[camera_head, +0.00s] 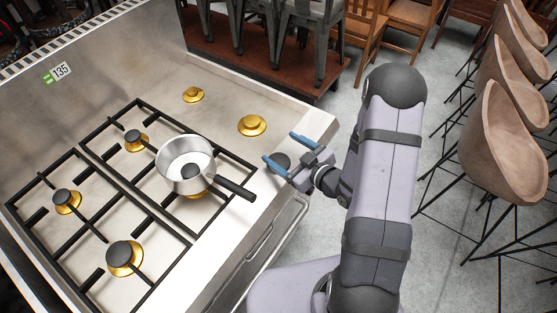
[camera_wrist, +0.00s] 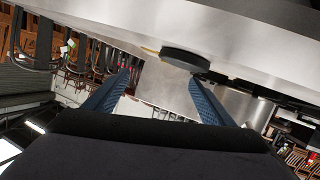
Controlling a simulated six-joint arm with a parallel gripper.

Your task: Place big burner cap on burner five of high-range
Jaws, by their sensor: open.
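The big burner cap (camera_head: 282,160) is a dark round disc on the bare steel at the right front of the range. It also shows in the wrist view (camera_wrist: 186,60), beyond the fingertips and nearer the right finger. My gripper (camera_head: 279,146) is open, with its two blue fingers apart and nothing held between them. In the wrist view the fingers (camera_wrist: 161,77) point toward the range edge. Two brass burners lack caps: one at the back (camera_head: 193,94) and one nearer my gripper (camera_head: 252,125). I cannot tell which is burner five.
A steel saucepan (camera_head: 187,174) stands on the black grate (camera_head: 140,187), its black handle reaching toward the front edge. Several capped burners sit under the grates. The steel around the bare burners is clear. Chairs (camera_head: 512,140) stand beyond my arm.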

